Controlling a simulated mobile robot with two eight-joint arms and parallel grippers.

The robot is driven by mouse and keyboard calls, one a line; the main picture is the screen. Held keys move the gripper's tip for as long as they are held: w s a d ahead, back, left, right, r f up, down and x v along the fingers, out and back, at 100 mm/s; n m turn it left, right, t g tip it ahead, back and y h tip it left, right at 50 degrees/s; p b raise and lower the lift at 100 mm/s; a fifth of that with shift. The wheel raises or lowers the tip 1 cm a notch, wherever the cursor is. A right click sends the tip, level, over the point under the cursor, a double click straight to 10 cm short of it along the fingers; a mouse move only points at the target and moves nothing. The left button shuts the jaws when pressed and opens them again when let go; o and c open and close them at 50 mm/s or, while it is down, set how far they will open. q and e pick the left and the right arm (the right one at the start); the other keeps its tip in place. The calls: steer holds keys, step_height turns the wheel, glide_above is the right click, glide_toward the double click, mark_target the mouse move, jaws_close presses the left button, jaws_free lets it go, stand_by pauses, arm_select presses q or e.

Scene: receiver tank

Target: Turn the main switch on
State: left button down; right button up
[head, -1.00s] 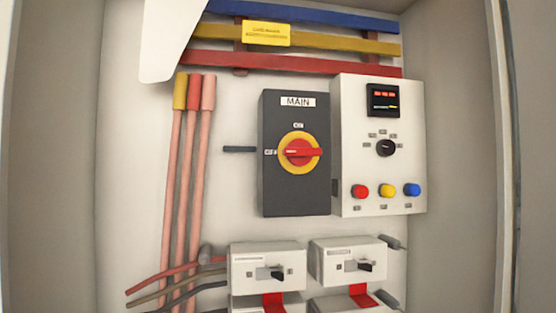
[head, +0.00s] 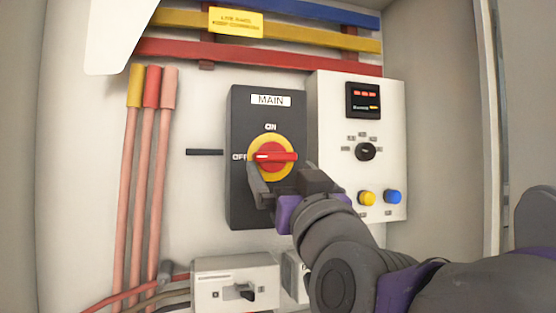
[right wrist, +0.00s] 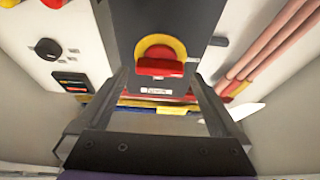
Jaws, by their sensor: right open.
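The main switch (head: 239,110) is a dark box labelled MAIN, with a red handle (head: 275,157) on a yellow disc. The handle lies horizontal, its white mark on the left at OFF; ON is at the top of the disc. My right gripper (head: 282,172) is open in front of the switch's lower part, one finger on each side below the handle. In the right wrist view the handle (right wrist: 160,67) appears between the open fingers (right wrist: 160,82), with nothing gripped. I cannot tell whether a finger touches it. My left gripper is out of view.
A white control panel (head: 335,100) with a black knob (head: 365,152) and coloured buttons stands right of the switch. Coloured busbars (head: 300,57) run above, and pink cables (head: 145,170) hang left. A white breaker (head: 235,277) sits below. Cabinet walls enclose both sides.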

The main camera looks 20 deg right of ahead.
mark_target(274, 157)
steer(key=shift+x, duration=1.5)
steer(key=shift+s, duration=0.1)
steer(key=shift+c, duration=0.3)
steer(key=c, duration=1)
